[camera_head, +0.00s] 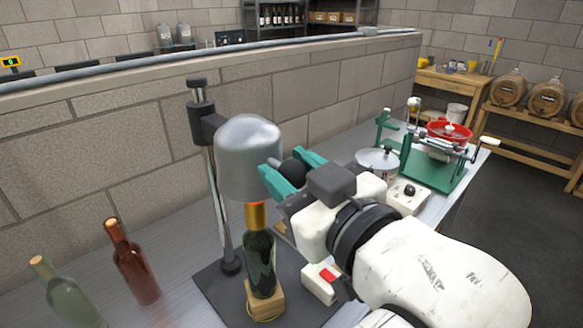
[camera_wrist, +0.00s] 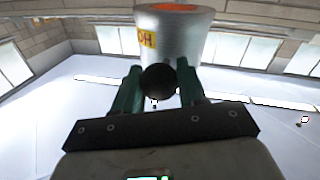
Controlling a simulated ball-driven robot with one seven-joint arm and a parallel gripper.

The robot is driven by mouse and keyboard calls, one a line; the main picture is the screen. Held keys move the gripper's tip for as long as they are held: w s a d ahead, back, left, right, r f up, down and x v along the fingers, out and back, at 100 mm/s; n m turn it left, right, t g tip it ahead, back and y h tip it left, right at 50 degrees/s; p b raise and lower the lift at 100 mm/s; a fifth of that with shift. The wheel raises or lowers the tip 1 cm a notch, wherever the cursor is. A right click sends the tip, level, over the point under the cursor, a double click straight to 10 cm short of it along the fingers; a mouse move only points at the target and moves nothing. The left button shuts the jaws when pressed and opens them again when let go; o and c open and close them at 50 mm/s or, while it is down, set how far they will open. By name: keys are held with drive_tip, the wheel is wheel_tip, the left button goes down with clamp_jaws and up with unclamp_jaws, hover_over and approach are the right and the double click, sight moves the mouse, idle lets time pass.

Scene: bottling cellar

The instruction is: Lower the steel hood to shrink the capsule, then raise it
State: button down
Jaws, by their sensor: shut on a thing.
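The steel hood (camera_head: 249,160) hangs on a dark post stand (camera_head: 212,200) above a dark green bottle (camera_head: 260,265). The bottle stands upright on a small wooden block (camera_head: 266,303), and its gold capsule (camera_head: 256,215) shows just below the hood's lower rim. My gripper (camera_head: 285,178) is at the hood's right side, shut on the black ball knob (camera_head: 293,171). In the wrist view the knob (camera_wrist: 159,80) sits between the green fingers, with the hood (camera_wrist: 176,45) behind it; an orange glow (camera_wrist: 172,7) shows in its opening.
Two corked bottles, one red-brown (camera_head: 133,265) and one green (camera_head: 66,296), stand at the left. A white box with a red switch (camera_head: 322,280) is beside the stand base. Green equipment (camera_head: 432,165) with a red bowl stands further right. A block wall (camera_head: 110,150) runs behind the bench.

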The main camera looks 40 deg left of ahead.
wheel_tip(320, 180, down, 10)
drive_tip(key=b, duration=0.6)
drive_tip(key=shift+f, duration=0.25)
drive_tip(key=c, duration=1)
unclamp_jaws()
drive_tip(key=o, duration=0.3)
drive_tip(key=b+v, duration=0.2)
drive_tip(key=v, duration=0.9)
drive_tip(key=shift+a, duration=0.1)
